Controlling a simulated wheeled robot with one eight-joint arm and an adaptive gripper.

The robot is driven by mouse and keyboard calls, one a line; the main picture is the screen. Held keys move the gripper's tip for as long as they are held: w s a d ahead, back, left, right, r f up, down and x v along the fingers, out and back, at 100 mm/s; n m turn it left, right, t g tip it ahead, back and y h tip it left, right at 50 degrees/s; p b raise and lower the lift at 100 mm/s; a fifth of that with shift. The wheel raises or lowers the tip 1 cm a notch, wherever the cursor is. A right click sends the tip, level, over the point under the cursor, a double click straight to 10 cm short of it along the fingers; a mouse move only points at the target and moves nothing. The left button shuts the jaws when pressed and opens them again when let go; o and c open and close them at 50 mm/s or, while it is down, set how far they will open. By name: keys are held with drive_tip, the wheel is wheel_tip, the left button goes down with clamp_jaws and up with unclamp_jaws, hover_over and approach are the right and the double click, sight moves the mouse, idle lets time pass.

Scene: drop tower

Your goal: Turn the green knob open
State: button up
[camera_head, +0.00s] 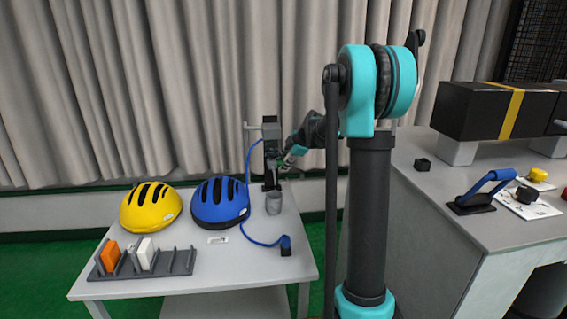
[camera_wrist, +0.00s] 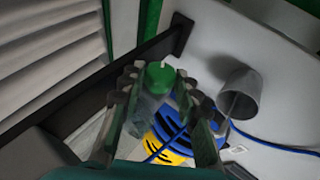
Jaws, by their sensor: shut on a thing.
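The green knob (camera_wrist: 160,74) shows in the wrist view between the tips of my gripper (camera_wrist: 158,82), which is shut on it. A pale translucent body appears below the knob, partly hidden by the fingers. In the head view my gripper (camera_head: 282,162) reaches to the dark upright fixture (camera_head: 270,133) at the back edge of the white table. The knob cannot be made out clearly there. How far the knob is turned cannot be told.
A grey cup (camera_head: 273,203) stands below the fixture. A blue helmet (camera_head: 220,200), a yellow helmet (camera_head: 150,207) and a grey rack (camera_head: 180,262) with orange and white pieces are on the white table (camera_head: 215,270). A blue hose (camera_head: 247,170) runs from the fixture.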

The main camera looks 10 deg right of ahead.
drive_tip(key=g, duration=0.3)
drive_tip(key=shift+w+r+m, duration=0.1)
drive_tip(key=shift+w+m, duration=0.2)
drive_tip(key=shift+m, duration=0.1)
drive_tip(key=shift+w+m+g, duration=0.2)
drive_tip(key=shift+m+g, duration=0.1)
drive_tip(key=shift+g, duration=1.2)
drive_tip(key=o, duration=1.1)
drive_tip(key=v, duration=1.2)
drive_tip(key=shift+w+a+r, duration=0.1)
drive_tip(key=shift+w+a, duration=0.05)
